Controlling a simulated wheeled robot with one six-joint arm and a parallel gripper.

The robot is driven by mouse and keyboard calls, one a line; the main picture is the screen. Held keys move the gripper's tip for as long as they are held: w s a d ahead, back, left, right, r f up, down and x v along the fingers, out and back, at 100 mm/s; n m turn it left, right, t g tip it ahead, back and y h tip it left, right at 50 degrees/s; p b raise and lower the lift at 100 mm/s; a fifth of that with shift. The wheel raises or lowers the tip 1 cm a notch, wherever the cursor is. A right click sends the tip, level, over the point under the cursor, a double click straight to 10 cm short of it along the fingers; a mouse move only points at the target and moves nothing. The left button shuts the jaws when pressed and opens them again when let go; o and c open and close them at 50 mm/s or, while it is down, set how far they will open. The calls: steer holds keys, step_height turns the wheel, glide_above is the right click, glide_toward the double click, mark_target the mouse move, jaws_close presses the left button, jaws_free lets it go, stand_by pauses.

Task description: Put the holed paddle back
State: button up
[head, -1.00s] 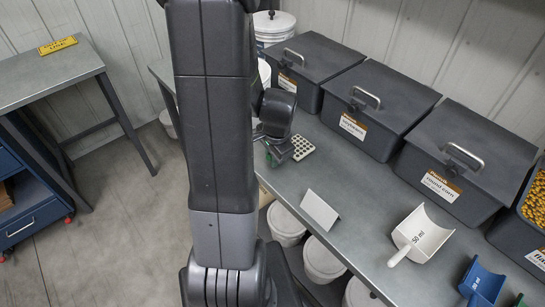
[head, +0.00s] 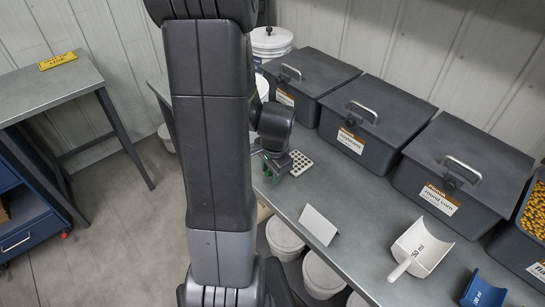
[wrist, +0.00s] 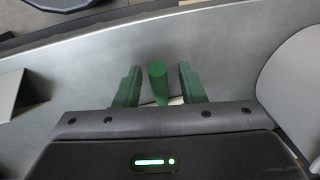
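The holed paddle (head: 300,162) shows in the head view as a pale plate with dark holes, near the left end of the grey bench (head: 335,195). My gripper (head: 271,167) is just left of it and low over the bench. In the wrist view my gripper (wrist: 160,87) has its two green fingers apart, with a green upright handle (wrist: 158,80) between them. A gap shows on each side of the handle. A pale sliver shows behind the fingers, and I cannot tell what it is. My arm hides part of the bench's left end.
Lidded dark bins (head: 375,115) line the back of the bench. A white folded card (head: 318,225), a white scoop (head: 420,247) and a blue scoop (head: 484,291) lie along the front. White buckets (head: 322,275) stand below. A side table (head: 50,88) is at left.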

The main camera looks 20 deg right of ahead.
step_height(320, 180, up, 11)
steer(key=s, duration=0.2)
steer(key=shift+d, duration=0.15)
stand_by(1.6)
